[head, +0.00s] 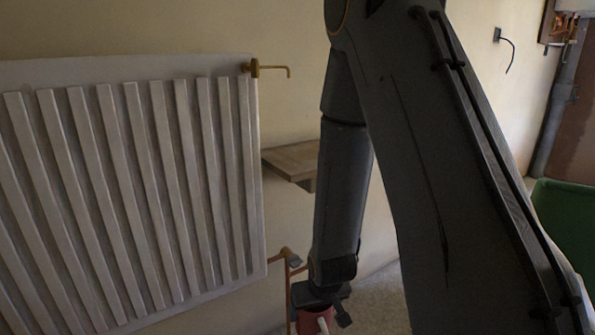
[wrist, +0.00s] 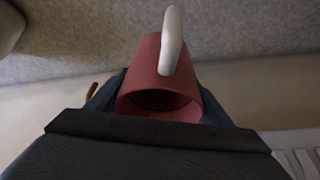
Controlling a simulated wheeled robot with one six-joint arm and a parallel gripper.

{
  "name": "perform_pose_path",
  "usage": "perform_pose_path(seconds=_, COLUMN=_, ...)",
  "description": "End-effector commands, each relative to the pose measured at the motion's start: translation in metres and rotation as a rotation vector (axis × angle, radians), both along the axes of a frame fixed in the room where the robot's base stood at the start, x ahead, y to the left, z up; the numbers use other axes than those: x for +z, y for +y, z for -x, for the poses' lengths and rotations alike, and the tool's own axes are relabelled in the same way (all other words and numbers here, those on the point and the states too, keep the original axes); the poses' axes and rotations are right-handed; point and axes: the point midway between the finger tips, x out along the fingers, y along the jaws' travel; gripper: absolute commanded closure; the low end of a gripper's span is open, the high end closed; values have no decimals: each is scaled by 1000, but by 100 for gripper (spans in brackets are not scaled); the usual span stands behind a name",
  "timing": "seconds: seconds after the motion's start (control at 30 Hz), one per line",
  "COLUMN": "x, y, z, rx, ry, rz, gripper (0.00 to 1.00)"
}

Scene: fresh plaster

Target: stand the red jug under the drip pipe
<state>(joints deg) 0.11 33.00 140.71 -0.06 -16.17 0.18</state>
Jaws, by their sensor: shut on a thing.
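The red jug (head: 312,322) is at the bottom of the head view, cut off by the frame edge, with its pale handle showing. My gripper (head: 323,297) is shut on it. In the wrist view the jug (wrist: 152,75) sits between the dark fingers, its round opening and pale handle (wrist: 171,42) showing. A thin brass pipe (head: 276,68) with a downturned end sticks out from the radiator's top right corner, far above the jug. It looks like the drip pipe. No drop is visible.
A white ribbed radiator (head: 135,190) fills the left. A small wooden shelf (head: 292,160) juts from the wall below the brass pipe. A copper pipe with a valve (head: 289,258) stands close beside the jug. A green container (head: 566,222) is at the right.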

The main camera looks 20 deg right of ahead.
Motion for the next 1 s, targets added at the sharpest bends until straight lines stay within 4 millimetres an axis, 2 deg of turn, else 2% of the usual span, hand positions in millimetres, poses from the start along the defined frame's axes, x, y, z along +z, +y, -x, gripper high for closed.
perform_pose_path(seconds=0.03, x=20, y=0, z=5, rx=0, ry=-1, rz=0, gripper=51)
perform_pose_path(seconds=0.1, x=36, y=1, z=10, rx=2, ry=-1, rz=0, gripper=51)
perform_pose_path(seconds=1.0, x=233, y=2, z=64, rx=4, ry=-1, rz=1, gripper=51)
